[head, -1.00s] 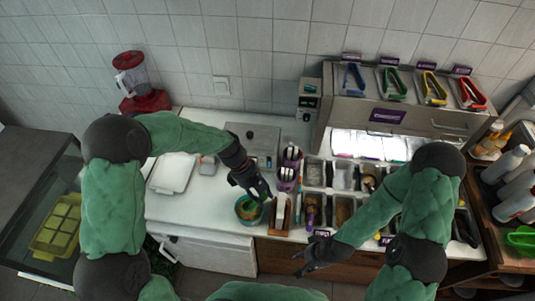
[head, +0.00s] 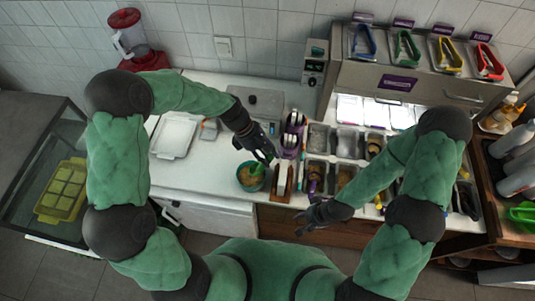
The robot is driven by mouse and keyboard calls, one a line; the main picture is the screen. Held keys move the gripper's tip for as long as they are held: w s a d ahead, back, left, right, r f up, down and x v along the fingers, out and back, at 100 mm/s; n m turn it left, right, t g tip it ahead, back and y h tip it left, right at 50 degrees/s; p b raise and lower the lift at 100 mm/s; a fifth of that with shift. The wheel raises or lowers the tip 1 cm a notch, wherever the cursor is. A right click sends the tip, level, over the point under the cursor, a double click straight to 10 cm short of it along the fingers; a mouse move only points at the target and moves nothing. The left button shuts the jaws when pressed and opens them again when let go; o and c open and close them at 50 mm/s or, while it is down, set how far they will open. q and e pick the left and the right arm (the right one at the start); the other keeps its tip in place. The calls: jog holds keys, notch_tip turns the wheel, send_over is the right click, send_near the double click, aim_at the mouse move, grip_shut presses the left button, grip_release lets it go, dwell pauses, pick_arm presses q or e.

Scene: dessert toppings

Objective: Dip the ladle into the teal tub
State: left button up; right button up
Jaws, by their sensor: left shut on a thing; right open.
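The teal tub (head: 242,184) stands near the front edge of the white counter and holds a tan-brown filling. My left gripper (head: 265,156) is just above and behind the tub's back right rim. It is shut on the green handle of the ladle (head: 258,168), which slants down over the tub. The ladle's lower end is over or in the filling; the picture is too small to tell how deep. My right gripper (head: 311,217) is open and empty, in front of the counter edge, to the right of the tub.
A wooden holder (head: 281,182) stands close to the tub's right, with purple dispensers (head: 291,135) behind it. Topping bins (head: 345,142) fill the counter further right. A white tray (head: 175,135) lies at the left. The counter left of the tub is clear.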

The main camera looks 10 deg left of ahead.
aim_at(258, 167)
pick_arm(q)
jog(key=shift+w+a+f+b, duration=0.1)
jog(key=shift+a+f+b, duration=0.3)
jog(key=shift+f+b, duration=1.15)
jog(key=shift+w+a+f+b, duration=0.1)
jog(key=shift+a+f+b, duration=0.35)
jog(key=shift+f+b, duration=1.15)
jog(key=shift+w+a+f+b, duration=0.1)
jog(key=shift+a+f+b, duration=0.3)
jog(key=shift+f+b, duration=1.15)
jog(key=shift+w+a+f+p, duration=0.15)
jog(key=shift+a+p, duration=0.15)
jog(key=shift+a, duration=0.05)
jog(key=shift+w+a+f+p, duration=0.1)
jog(key=shift+a+p, duration=0.15)
jog(key=shift+a, duration=0.2)
jog(key=shift+s+d+f+p, duration=0.1)
jog(key=shift+d+p, duration=0.1)
jog(key=shift+p, duration=0.3)
jog(key=shift+s+d+f+t+y+p, duration=0.15)
jog(key=shift+d+f+y+p, duration=0.2)
jog(key=shift+y+p, duration=0.3)
jog(key=shift+s+d+f+t+y+p, duration=0.1)
jog(key=shift+d+t+y+p, duration=0.05)
jog(key=shift+d+y+p, duration=0.4)
jog(key=shift+s+d+f+t+y+b, duration=0.2)
jog(key=shift+d+f+t+y+b, duration=0.1)
jog(key=shift+d+f+y+b, duration=0.9)
jog(key=shift+a+r, duration=0.1)
jog(key=shift+r, duration=0.2)
